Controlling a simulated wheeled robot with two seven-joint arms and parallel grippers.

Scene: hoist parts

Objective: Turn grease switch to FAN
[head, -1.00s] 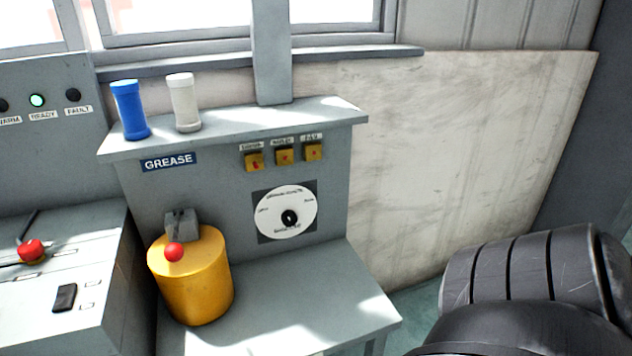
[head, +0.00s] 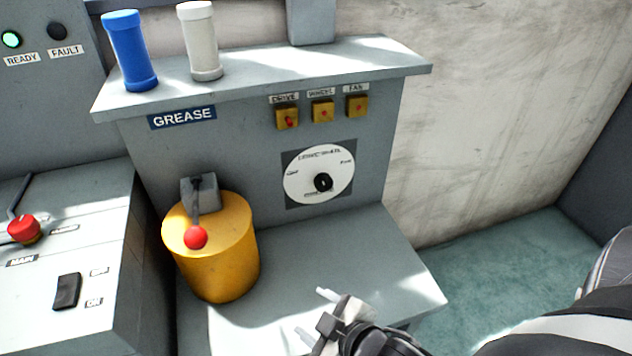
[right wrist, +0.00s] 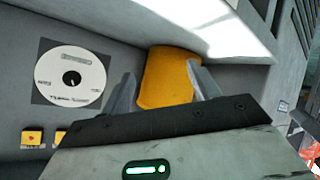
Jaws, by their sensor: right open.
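The grease switch (head: 323,182) is a small black knob on a round white dial (head: 305,181) with printed labels, set on the front of the grey grease cabinet. The dial's labels are too small to read surely. The dial also shows in the right wrist view (right wrist: 72,82), at the left. My right gripper (head: 315,313) is open and empty above the cabinet's lower shelf, below the dial and apart from it. In the right wrist view its two fingers (right wrist: 158,85) appear with the yellow pot beyond them. My left gripper is out of view.
A yellow grease pot (head: 218,270) with a red-knobbed lever (head: 196,237) stands left of the dial. Small yellow boxes labelled DRIVE, WHEEL and FAN (head: 357,106) sit above it. Blue (head: 130,52) and white (head: 201,42) cylinders stand on the ledge. The lower shelf (head: 375,262) is mostly clear.

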